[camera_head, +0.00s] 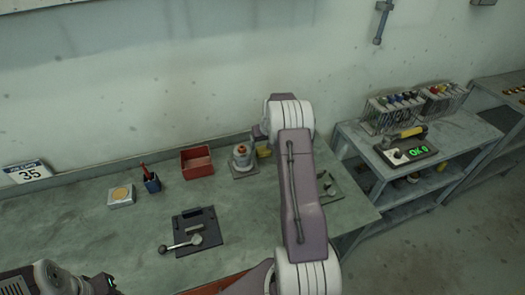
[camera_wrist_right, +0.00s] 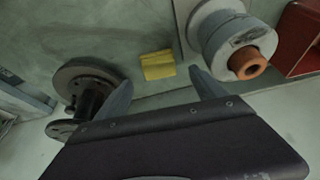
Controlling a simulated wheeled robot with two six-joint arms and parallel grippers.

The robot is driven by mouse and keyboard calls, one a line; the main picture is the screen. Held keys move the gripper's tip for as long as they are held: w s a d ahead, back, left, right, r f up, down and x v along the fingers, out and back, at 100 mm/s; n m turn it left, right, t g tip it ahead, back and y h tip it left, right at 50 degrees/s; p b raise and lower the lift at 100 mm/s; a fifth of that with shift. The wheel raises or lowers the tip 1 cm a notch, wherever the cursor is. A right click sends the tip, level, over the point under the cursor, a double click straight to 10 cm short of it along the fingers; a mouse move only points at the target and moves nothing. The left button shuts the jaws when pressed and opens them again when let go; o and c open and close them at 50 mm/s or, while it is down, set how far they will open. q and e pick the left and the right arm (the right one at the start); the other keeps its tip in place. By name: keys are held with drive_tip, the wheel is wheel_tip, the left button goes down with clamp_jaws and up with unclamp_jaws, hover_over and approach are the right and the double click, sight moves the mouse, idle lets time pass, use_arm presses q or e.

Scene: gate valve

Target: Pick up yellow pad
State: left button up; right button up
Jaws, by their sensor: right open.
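The yellow pad (camera_head: 264,152) is a small block at the back of the bench, partly hidden by my right arm in the head view. In the right wrist view the yellow pad (camera_wrist_right: 157,65) lies beyond the gap between the fingertips. My right gripper (camera_wrist_right: 160,79) is open and empty, with its fingers apart and the pad not between them. In the head view my right gripper is mostly hidden by its own arm. My left arm's end (camera_head: 100,285) shows at the bottom left edge, with its fingers not clear.
A pale cylinder with an orange top (camera_head: 242,155) stands close to the pad, and a red bin (camera_head: 197,161) is left of it. In the wrist view a dark flanged part (camera_wrist_right: 88,82) is on the left.

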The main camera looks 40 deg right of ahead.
sight(263, 149)
drive_tip(key=p+x, duration=0.1)
drive_tip(key=x, duration=0.3)
drive_tip(key=shift+w+d+f+p, duration=0.1)
drive_tip(key=shift+d+f+p, duration=0.05)
drive_tip(key=shift+f+p, duration=0.15)
drive_tip(key=shift+w+f, duration=0.15)
drive_tip(key=c, duration=1.4)
wheel_tip(263, 149, up, 10)
drive_tip(key=shift+r+b, duration=0.15)
drive_tip(key=shift+b, duration=0.65)
drive_tip(key=shift+c, duration=0.2)
